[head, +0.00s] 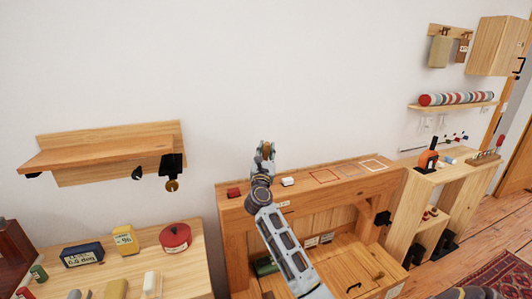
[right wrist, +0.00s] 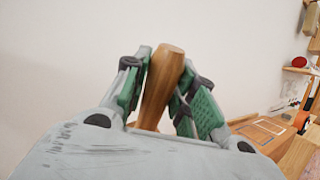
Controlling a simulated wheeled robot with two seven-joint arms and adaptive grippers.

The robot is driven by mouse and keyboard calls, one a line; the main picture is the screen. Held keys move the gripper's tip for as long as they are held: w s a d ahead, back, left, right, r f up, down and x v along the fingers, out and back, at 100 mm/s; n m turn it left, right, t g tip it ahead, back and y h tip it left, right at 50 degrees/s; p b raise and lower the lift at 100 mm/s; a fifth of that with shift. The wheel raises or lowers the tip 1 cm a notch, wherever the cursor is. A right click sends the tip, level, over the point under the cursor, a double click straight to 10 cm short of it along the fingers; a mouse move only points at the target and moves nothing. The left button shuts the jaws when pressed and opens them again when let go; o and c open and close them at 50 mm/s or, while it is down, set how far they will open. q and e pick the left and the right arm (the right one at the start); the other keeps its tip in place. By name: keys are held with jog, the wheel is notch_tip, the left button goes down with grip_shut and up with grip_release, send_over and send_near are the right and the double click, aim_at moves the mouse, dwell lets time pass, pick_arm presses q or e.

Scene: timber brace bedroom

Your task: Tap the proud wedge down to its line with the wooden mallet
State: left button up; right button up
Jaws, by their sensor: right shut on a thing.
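My right gripper (head: 266,150) is raised above the back ledge of the wooden bench. In the right wrist view its green-padded fingers (right wrist: 165,88) are shut on a smooth, tapered wooden piece that looks like the mallet's handle (right wrist: 160,85). The handle stands nearly upright between the fingers, with its end above them. The mallet's head cannot be made out in either view. I cannot pick out the proud wedge or its line for certain. My left gripper is not in view.
The bench ledge (head: 222,208) bears a dark red block (head: 234,192), a white block (head: 288,181) and several coloured square outlines. A left table holds a red round tin (head: 175,238) and a yellow box (head: 124,239). A wall shelf (head: 100,153) juts out at left.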

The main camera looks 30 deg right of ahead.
aim_at(265, 145)
jog(key=shift+r+p, duration=0.5)
jog(key=shift+r, duration=0.4)
jog(key=shift+r+p, duration=0.85)
jog(key=shift+r, duration=0.15)
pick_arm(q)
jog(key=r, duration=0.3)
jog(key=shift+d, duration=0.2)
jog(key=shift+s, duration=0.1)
